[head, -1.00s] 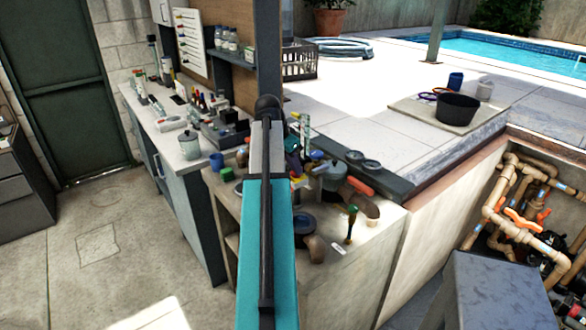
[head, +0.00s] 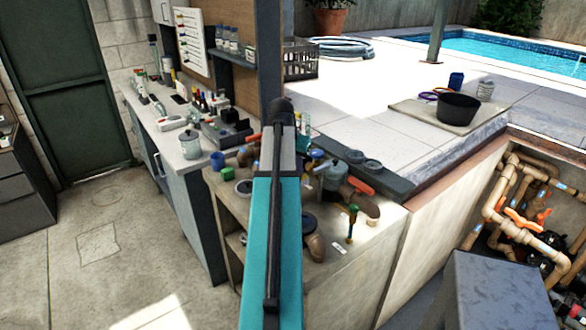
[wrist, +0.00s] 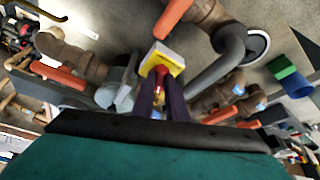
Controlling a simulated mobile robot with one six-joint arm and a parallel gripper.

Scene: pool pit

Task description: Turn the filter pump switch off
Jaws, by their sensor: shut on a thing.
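In the wrist view, a small white box with a yellow face (wrist: 174,59) and a red knob (wrist: 161,70) sits just beyond my gripper; it looks like the filter pump switch. My gripper (wrist: 161,82) has its two dark fingers close together at the red knob and is shut on it. The fingers partly cover the knob, so its exact position is hard to tell. In the head view my own arm hides the gripper and the switch.
Brown pipes (wrist: 80,62) with orange handles (wrist: 171,17) and a grey pipe (wrist: 217,64) surround the gripper closely. In the head view, a green-handled screwdriver (head: 351,222) and a grey valve body (head: 333,175) stand right of my arm. A grey stool (head: 492,288) is at lower right.

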